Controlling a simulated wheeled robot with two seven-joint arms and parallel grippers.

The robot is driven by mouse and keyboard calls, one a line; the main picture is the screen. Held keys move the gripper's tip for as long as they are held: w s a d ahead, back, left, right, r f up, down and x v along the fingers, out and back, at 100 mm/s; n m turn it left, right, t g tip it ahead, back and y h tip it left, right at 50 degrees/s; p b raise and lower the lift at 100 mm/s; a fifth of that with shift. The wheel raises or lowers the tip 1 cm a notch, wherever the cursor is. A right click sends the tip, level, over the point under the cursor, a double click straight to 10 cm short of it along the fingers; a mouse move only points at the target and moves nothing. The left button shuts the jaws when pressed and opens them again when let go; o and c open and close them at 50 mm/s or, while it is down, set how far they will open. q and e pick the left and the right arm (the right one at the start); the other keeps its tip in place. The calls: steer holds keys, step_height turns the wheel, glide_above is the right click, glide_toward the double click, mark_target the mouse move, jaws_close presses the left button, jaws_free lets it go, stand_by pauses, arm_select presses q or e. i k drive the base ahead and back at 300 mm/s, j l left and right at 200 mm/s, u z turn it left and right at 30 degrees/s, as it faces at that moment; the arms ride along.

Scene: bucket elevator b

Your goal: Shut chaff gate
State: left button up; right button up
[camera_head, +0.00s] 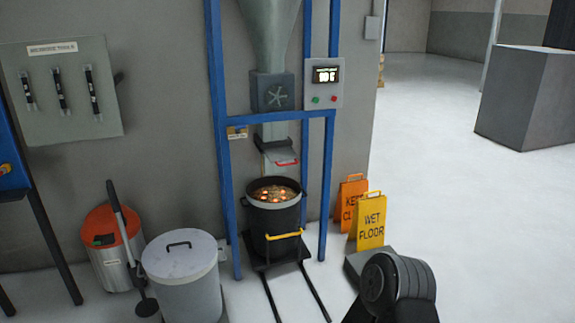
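The likely chaff gate (281,156) is a small light grey plate with a red handle (287,163). It sticks out at the front of the spout, under a dark collar (273,144). The spout comes down from a grey hopper (270,35) inside a blue frame (217,130). A dark bucket (272,232) with a yellow handle stands right below the gate. It holds brown material with glowing orange spots. How far the gate is open cannot be told. Neither of my grippers is in view; a black arm part shows at the lower right.
A control box (324,83) with a lit screen hangs on the frame's right post. Orange (352,195) and yellow (371,222) signs stand right of the frame. A lidded grey bin (182,275) and a red-topped can (110,248) stand left.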

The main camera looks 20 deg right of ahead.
mark_target(276, 156)
steer(key=i+l+u, duration=0.3)
steer(key=i+l, duration=0.4)
steer(key=i, duration=0.2)
steer(key=i+l+u, duration=0.35)
steer(key=i+l, duration=0.45)
steer(key=l, duration=0.15)
